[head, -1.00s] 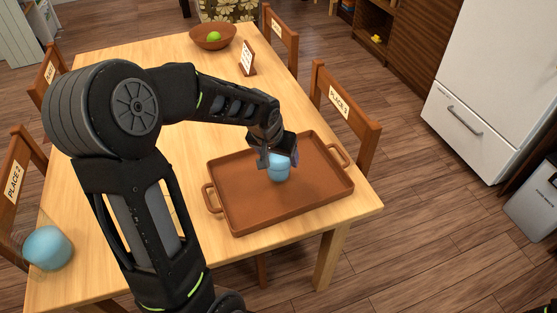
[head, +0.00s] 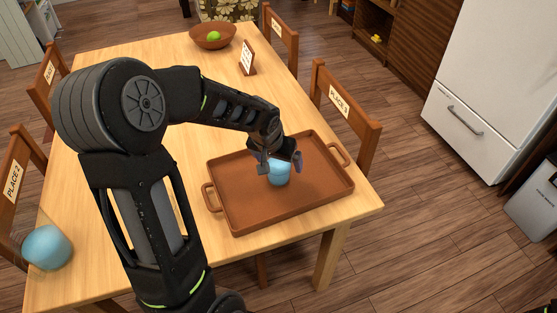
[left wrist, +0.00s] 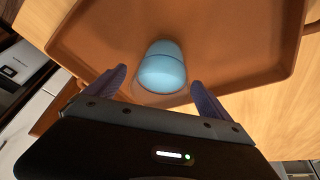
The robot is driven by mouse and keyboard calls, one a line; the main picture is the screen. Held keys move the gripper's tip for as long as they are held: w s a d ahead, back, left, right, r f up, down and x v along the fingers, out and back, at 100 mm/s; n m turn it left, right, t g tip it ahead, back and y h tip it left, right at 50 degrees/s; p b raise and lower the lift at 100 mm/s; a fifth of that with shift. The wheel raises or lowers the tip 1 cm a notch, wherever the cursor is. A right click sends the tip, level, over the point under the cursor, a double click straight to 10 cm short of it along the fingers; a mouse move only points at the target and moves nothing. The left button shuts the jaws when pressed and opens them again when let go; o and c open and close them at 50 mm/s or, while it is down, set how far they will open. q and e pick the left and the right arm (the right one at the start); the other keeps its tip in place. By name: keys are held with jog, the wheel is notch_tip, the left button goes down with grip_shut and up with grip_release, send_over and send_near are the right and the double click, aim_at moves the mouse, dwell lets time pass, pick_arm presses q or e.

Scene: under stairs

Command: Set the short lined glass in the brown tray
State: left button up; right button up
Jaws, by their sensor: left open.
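The short lined glass (head: 279,174) is light blue and stands in the brown tray (head: 239,214) on the wooden table. In the left wrist view the glass (left wrist: 161,68) shows a thin line around it and sits on the tray floor (left wrist: 215,40). My left gripper (head: 278,160) is open just above and beside the glass in the head view. In the left wrist view its two fingers (left wrist: 155,88) are spread to either side, with the glass ahead between them. The gripper hides part of the glass in the head view. My right gripper is not in view.
A larger light blue rounded vessel (head: 47,247) stands at the table's left front corner. A brown bowl (head: 213,37) with a green fruit and a small sign (head: 248,58) are at the back. Chairs (head: 345,108) surround the table (head: 110,50).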

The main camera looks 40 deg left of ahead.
pick_arm(q)
jog(key=shift+r, duration=0.4)
jog(key=v, duration=1.1)
jog(key=shift+r+p, duration=0.2)
jog(key=shift+p, duration=0.1)
jog(key=shift+s+d, duration=0.1)
